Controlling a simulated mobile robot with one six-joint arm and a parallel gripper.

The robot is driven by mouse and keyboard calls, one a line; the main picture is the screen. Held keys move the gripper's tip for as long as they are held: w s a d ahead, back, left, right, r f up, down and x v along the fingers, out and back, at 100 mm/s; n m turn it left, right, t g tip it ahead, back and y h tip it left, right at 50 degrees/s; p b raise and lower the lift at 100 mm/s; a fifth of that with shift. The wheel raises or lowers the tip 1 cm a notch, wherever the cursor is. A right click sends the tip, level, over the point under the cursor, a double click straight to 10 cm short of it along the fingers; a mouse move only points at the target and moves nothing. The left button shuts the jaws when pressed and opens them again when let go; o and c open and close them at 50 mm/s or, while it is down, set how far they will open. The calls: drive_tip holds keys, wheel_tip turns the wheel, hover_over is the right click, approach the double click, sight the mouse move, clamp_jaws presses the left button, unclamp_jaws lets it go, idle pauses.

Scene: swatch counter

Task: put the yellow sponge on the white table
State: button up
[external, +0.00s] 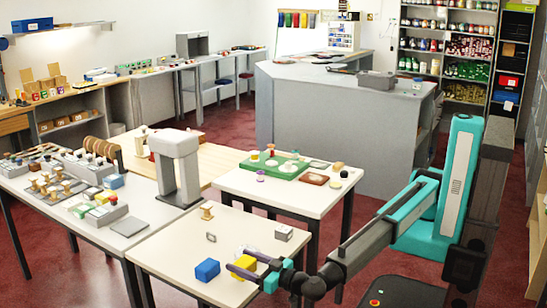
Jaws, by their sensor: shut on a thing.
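The yellow sponge (243,267) is between the fingers of my gripper (252,268), which is shut on it. The sponge is over the near part of the front white table (170,262); I cannot tell whether it touches the top. My gripper reaches in from the right, and its fingers hide part of the sponge. A blue block (207,269) stands on the table just left of the sponge, with a small gap between them.
The front table also bears a small grey box (284,232), a wooden spool (207,210) and a small dark frame (211,238). Its middle is mostly clear. Another pale table (272,188) with a green tray (274,165) stands behind, and a crowded table (85,225) at left.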

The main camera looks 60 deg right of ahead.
sight(232, 277)
drive_tip(key=shift+w+a+f, duration=0.1)
drive_tip(key=shift+w+a, duration=0.25)
drive_tip(key=shift+a, duration=0.2)
drive_tip(key=shift+w+a+f, duration=0.1)
drive_tip(key=shift+w+a, duration=0.2)
drive_tip(key=shift+a, duration=0.25)
drive_tip(key=shift+w+a, duration=0.35)
drive_tip(key=shift+a, duration=0.3)
drive_tip(key=shift+w+a+f, duration=0.1)
drive_tip(key=shift+f, duration=1.45)
drive_tip(key=shift+f+b, duration=0.2)
drive_tip(key=shift+b, duration=0.2)
drive_tip(key=o, duration=1)
drive_tip(key=shift+o, duration=0.2)
drive_tip(key=shift+r+p, duration=0.15)
drive_tip(key=shift+p, duration=0.95)
